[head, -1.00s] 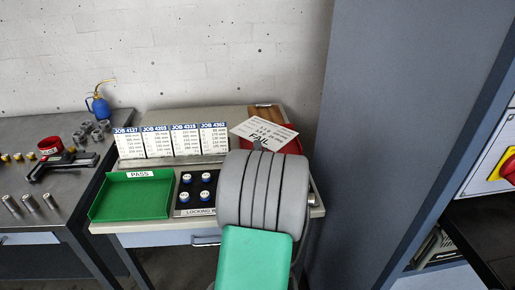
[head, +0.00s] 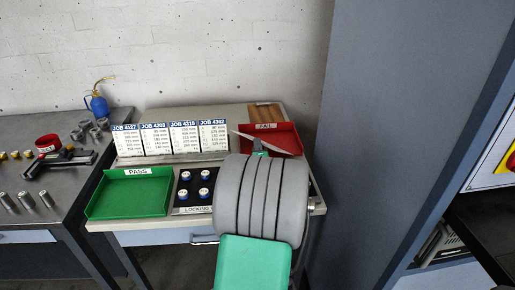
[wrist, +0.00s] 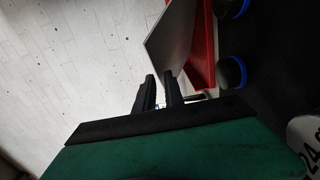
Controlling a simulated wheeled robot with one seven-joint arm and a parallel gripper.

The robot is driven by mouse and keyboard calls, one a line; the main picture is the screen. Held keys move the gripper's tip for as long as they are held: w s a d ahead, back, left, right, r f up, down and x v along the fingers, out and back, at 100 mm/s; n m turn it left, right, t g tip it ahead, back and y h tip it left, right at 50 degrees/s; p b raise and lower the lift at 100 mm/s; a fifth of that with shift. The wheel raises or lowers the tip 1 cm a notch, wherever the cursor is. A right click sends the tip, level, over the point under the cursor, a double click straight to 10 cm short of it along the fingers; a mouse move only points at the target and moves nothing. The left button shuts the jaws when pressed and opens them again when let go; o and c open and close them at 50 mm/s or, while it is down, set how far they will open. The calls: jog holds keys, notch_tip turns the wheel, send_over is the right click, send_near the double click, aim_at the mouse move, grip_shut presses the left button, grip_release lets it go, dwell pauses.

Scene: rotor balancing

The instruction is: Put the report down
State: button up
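The report is a thin card, seen nearly edge-on and tilted in the head view (head: 247,137), over the left part of the red FAIL tray (head: 284,137). In the wrist view its plain grey face (wrist: 172,38) shows beside the red tray wall (wrist: 203,50). My gripper (wrist: 161,78) has its two dark fingers close together at the card's lower end, and they appear shut on it. Whether the card touches the tray is unclear. In the head view my arm hides most of the gripper.
A green PASS tray (head: 130,194) is at the left of the bench. Blue-and-white locking knobs (head: 204,175) sit beside my arm. Job cards (head: 169,138) stand behind. A side table (head: 40,225) holds tools and a blue oil can (head: 98,105). A grey cabinet (head: 400,120) stands right.

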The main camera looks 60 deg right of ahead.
jog(key=shift+o, duration=0.6)
jog(key=shift+s+a+r+p, duration=0.25)
jog(key=shift+r+p, duration=0.35)
jog(key=shift+p, duration=0.5)
jog(key=b+v, duration=0.3)
jog(key=v, duration=0.8)
jog(key=shift+s+a, duration=0.1)
jog(key=shift+a, duration=0.05)
